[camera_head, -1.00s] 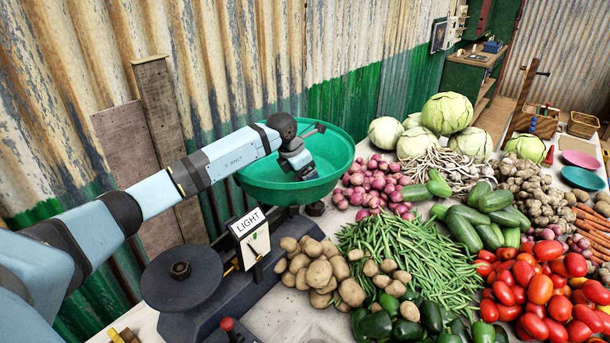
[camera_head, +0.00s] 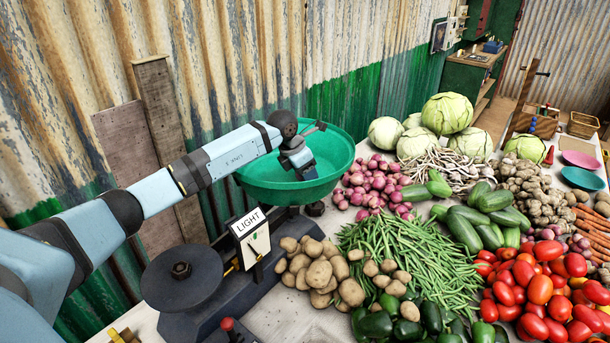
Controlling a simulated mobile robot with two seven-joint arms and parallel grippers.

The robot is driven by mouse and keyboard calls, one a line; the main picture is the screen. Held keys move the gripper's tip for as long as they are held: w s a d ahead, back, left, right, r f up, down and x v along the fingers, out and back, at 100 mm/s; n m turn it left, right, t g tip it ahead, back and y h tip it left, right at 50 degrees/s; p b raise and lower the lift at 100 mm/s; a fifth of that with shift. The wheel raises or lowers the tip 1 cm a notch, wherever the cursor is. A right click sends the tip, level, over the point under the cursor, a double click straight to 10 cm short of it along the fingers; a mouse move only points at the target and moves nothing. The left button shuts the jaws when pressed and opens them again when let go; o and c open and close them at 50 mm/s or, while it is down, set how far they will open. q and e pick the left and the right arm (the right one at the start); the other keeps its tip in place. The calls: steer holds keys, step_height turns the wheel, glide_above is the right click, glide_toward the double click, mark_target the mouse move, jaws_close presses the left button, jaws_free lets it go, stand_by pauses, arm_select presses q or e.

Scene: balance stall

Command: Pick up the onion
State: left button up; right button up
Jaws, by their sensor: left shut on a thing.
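A heap of small purple-red onions (camera_head: 372,184) lies on the table just right of the green scale pan. My left gripper (camera_head: 305,174) reaches down into the green pan (camera_head: 335,150) of the balance. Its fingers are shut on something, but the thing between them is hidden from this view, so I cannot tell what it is. My right gripper does not show.
The dark balance (camera_head: 215,305) with a round plate (camera_head: 181,283) and a "LIGHT" sign (camera_head: 249,222) stands in front. Potatoes (camera_head: 319,275), green beans (camera_head: 415,255), tomatoes (camera_head: 540,290) and cabbages (camera_head: 447,113) crowd the table. A corrugated wall (camera_head: 240,60) stands close behind.

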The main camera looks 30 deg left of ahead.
arm_select(q)
step_height(320, 180, up, 19)
steer(key=b, duration=0.1)
stand_by(0.4)
